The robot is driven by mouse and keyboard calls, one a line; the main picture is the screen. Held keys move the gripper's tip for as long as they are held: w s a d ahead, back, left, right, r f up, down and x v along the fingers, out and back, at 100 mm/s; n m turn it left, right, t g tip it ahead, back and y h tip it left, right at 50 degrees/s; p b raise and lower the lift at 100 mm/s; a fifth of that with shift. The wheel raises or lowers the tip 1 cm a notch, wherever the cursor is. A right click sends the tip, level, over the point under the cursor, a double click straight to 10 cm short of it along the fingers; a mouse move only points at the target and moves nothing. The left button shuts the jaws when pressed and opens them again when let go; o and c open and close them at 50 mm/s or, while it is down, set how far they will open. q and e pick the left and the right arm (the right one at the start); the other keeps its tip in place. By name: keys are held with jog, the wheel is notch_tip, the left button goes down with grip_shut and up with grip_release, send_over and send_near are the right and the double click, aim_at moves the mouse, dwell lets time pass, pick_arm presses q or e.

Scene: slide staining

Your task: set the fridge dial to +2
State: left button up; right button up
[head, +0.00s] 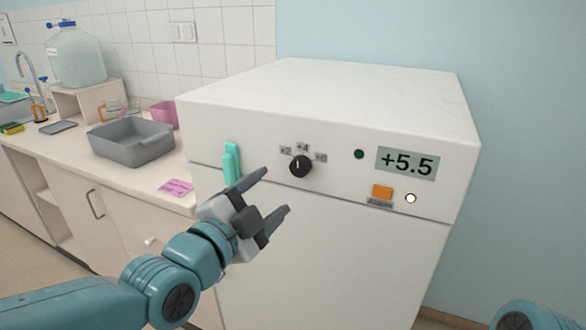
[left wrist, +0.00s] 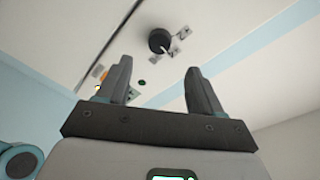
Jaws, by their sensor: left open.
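The fridge (head: 330,95) is a white box unit with a front panel. Its black round dial (head: 300,166) has labels around it, +2 (head: 285,151) at the left, +4 (head: 302,147) at the top and another at the right, too small to read surely. The dial's white mark points about up, toward +4. The display (head: 407,163) reads +5.5. My left gripper (head: 277,193) is open and empty, in front of the panel, below and left of the dial, apart from it. In the left wrist view the dial (left wrist: 160,41) lies beyond the open fingers (left wrist: 157,82). My right gripper is not in view.
The panel also has a green dot (head: 359,154), an orange alarm button (head: 382,191) and a lit round lamp (head: 410,198). A teal handle (head: 231,165) sticks out at the left. A grey basin (head: 132,143) stands on the counter at left.

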aim_at(298, 169)
pick_arm(q)
jog(key=p+x, duration=0.1)
jog(key=x, duration=0.8)
jog(key=shift+p, duration=0.35)
jog(key=c, duration=1.1)
